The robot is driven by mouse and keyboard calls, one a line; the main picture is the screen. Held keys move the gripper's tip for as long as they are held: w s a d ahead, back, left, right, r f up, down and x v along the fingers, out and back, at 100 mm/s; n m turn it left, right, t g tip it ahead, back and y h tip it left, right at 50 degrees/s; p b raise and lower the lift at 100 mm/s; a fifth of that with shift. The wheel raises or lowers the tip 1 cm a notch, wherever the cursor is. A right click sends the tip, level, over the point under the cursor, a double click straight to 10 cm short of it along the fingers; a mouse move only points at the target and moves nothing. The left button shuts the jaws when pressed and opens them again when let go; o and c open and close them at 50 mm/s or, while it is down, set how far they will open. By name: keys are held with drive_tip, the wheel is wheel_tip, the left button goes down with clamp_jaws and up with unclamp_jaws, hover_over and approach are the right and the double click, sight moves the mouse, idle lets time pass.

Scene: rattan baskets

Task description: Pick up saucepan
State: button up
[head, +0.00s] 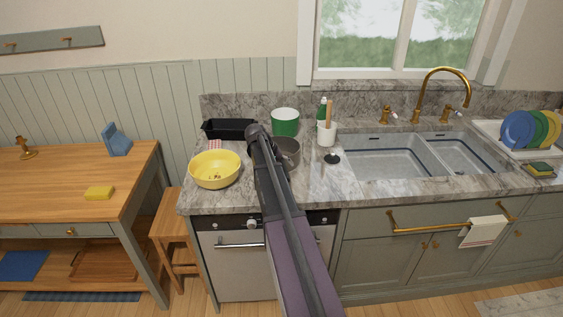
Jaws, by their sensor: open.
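A grey metal saucepan (289,150) stands on the marble counter, partly hidden behind my arm; I cannot make out its handle. My arm reaches up from the bottom of the view across the counter front. My gripper (259,134) is at its dark far end, just left of the saucepan and partly overlapping it in the picture. It is open; its fingertips are hard to make out, and nothing is seen held in it. I cannot tell whether it touches the saucepan.
A yellow bowl (215,170) and a black tray (229,128) are left of the gripper. A green-and-white pot (285,122) stands behind the saucepan. A utensil crock (327,134) and green bottle (321,109) stand to its right. The double sink (390,158) lies further right.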

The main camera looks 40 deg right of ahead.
idle(0.3)
clamp_jaws()
drive_tip(key=shift+r, duration=0.1)
idle(0.4)
wheel_tip(320, 180, up, 3)
drive_tip(key=p, duration=0.3)
drive_tip(key=shift+r, duration=0.1)
drive_tip(key=s+a+p, duration=0.1)
drive_tip(key=s+a, duration=0.2)
drive_tip(key=s, duration=0.4)
drive_tip(key=s+a+r+p, duration=0.1)
drive_tip(key=s+a, duration=0.3)
drive_tip(key=s, duration=0.3)
drive_tip(key=shift+a+r, duration=0.3)
drive_tip(key=shift+s, duration=0.1)
